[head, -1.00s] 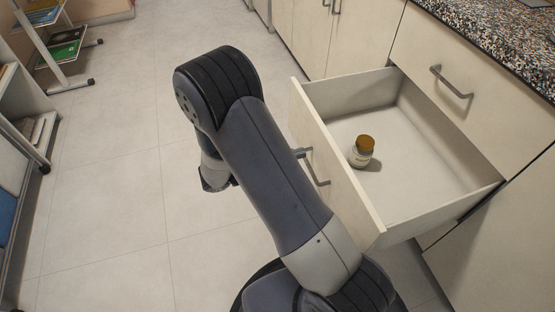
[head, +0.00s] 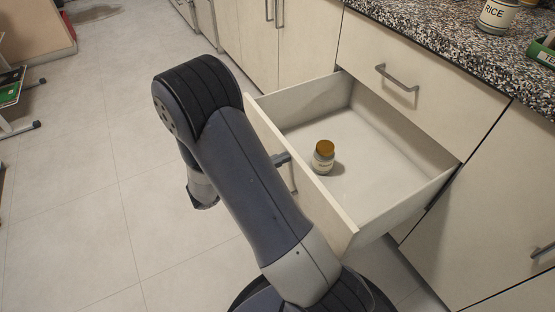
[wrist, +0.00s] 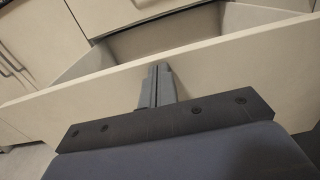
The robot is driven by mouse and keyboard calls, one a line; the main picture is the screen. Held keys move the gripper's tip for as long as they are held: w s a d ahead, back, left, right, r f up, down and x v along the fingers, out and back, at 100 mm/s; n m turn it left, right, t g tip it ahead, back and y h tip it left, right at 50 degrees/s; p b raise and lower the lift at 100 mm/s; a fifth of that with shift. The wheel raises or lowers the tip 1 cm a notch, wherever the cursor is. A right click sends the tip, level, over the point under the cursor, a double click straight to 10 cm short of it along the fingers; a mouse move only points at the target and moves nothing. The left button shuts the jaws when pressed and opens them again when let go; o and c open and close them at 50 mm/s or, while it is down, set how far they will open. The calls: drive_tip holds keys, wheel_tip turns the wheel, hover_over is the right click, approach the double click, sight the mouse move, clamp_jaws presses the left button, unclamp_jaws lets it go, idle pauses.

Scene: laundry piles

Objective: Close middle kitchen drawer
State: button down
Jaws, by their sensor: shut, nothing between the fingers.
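The cream middle drawer (head: 405,205) stands pulled well out below a closed top drawer in the head view. Its front panel (head: 335,209) faces left and carries a grey bar handle (head: 292,178), partly hidden by my arm. A small jar with an orange-brown lid (head: 323,157) stands upright inside. In the wrist view, my gripper (wrist: 160,70) is shut and empty, with its fingers pointing at the drawer's front panel (wrist: 230,68). The fingertips are at or very close to the panel; I cannot tell whether they touch. The handle is not visible in the wrist view.
The closed top drawer (head: 395,75) sits under a speckled counter (head: 430,32). A jar marked RICE (head: 497,14) and a green box (head: 543,50) stand on the counter. Closed cupboards line the back.

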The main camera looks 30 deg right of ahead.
drive_tip(key=w+d, duration=0.1)
drive_tip(key=d, duration=3.7)
drive_tip(key=shift+w+b, duration=0.15)
drive_tip(key=shift+b, duration=0.15)
drive_tip(key=shift+r, duration=0.2)
drive_tip(key=a+p, duration=0.1)
drive_tip(key=a, duration=1.3)
drive_tip(key=shift+s+a+f+p, duration=0.2)
drive_tip(key=shift+s+f+p, duration=0.05)
drive_tip(key=shift+p, duration=0.1)
